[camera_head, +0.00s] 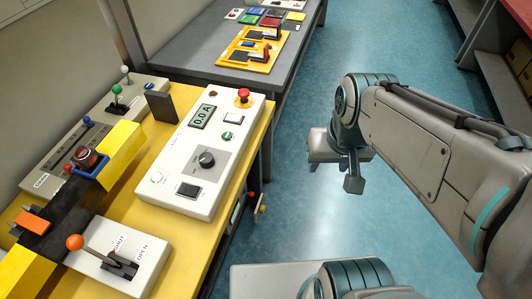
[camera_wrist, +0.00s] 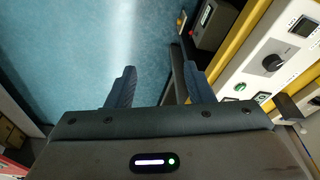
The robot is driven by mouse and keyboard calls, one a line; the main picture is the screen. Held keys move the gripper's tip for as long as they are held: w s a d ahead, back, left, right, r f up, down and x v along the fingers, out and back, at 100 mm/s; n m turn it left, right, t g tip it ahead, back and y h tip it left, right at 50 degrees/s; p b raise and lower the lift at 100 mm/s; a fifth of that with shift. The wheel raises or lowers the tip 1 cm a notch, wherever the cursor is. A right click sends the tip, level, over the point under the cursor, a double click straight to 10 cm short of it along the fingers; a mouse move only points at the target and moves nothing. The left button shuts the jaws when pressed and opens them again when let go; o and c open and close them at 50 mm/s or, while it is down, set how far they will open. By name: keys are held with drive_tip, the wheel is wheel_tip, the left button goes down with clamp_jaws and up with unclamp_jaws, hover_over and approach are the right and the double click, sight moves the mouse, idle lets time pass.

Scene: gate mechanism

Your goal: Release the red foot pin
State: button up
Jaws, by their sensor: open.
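My gripper (camera_wrist: 160,86) is open and empty in the wrist view, its two dark fingers apart over the blue floor. In the head view my gripper (camera_head: 350,184) hangs over the floor, right of the yellow bench and apart from it. A small red knob (camera_head: 252,195) shows low at the bench's right side, below the top edge. I cannot tell whether it is the red foot pin. An orange-tan knob (camera_head: 262,209) is just beside it. No pin is clearly seen between or near my fingers in the wrist view.
The yellow bench (camera_head: 208,240) carries a white control box (camera_head: 205,150) with a red button, and an orange-ball lever (camera_head: 75,242) marked SHUT and OPEN. A grey table (camera_head: 190,62) stands behind. Floor between is clear.

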drive_tip(key=w+a+f+m+g+y+b, duration=0.1)
drive_tip(key=w+a+f+m+y+b, duration=0.4)
drive_tip(key=f, duration=0.8)
drive_tip(key=w+a+f+m+g+y+b, duration=0.1)
drive_tip(key=w+f+m+g+y+b, duration=0.15)
drive_tip(key=w+f+b, duration=0.75)
drive_tip(key=w+a+f+m+g+y+b, duration=0.1)
drive_tip(key=w+a+f+m+y+b, duration=0.3)
drive_tip(key=f, duration=1.1)
drive_tip(key=m+t+y+b, duration=0.4)
drive_tip(key=m+t+b, duration=0.7)
drive_tip(key=m+b, duration=0.5)
approach(251, 194)
drive_tip(key=shift+n, duration=0.75)
drive_tip(key=x, duration=0.3)
drive_tip(key=f+x, duration=0.1)
drive_tip(key=x, duration=0.4)
drive_tip(key=shift+w+a+f+b, duration=0.2)
drive_tip(key=shift+w+f+b, duration=0.05)
drive_tip(key=shift+w+b, duration=0.2)
drive_tip(key=shift+w+a+r+t+h, duration=0.1)
drive_tip(key=shift+w+a+t+h, duration=0.15)
drive_tip(key=shift+w+a, duration=0.25)
drive_tip(key=shift+s+a, duration=0.1)
